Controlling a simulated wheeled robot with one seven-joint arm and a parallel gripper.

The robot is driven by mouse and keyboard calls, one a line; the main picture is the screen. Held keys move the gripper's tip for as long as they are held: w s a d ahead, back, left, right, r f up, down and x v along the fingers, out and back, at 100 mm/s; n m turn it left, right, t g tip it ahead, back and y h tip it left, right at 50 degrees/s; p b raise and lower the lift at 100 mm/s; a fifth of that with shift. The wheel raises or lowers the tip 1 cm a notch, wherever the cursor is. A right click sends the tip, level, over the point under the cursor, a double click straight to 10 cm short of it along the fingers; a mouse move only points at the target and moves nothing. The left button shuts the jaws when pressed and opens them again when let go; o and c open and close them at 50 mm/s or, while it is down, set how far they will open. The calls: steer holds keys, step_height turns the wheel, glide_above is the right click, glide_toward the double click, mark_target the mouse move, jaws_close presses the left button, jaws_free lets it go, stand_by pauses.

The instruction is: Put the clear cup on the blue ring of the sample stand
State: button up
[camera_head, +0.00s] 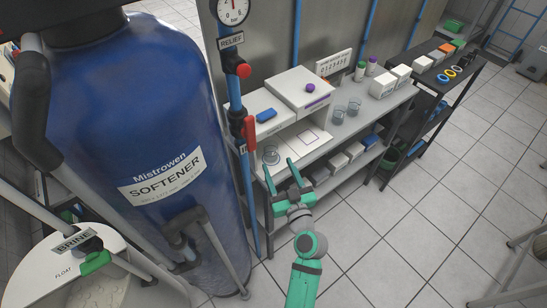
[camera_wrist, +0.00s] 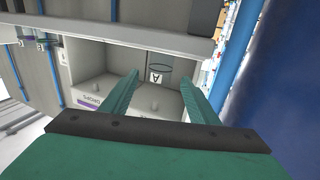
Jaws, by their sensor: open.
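A clear cup (camera_head: 271,155) stands at the left front end of the bench. The fingers also show in the wrist view (camera_wrist: 160,80). Two more clear cups (camera_head: 337,117) (camera_head: 354,106) stand further right on the bench.
The blue softener tank (camera_head: 160,120) and a vertical pipe (camera_head: 246,160) stand close on the left. The tiled floor (camera_head: 400,230) in front is clear.

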steer(key=s+d+f+m+g+h, duration=0.1)
steer(key=s+f+m+h, duration=0.3)
steer(key=s, duration=0.7)
steer(key=s+d+f+n+g+h, duration=0.1)
steer(key=s+f, duration=0.5)
steer(key=s, duration=0.6)
steer(key=s+a+r, duration=0.2)
steer(key=s+r, duration=0.1)
steer(key=s, duration=0.5)
steer(key=s+a+r, duration=0.2)
steer(key=s+r, duration=0.1)
steer(key=s, duration=0.6)
steer(key=shift+s+a+r+h, duration=0.25)
steer(key=shift+a+r+h, duration=0.05)
steer(key=shift+r, duration=0.1)
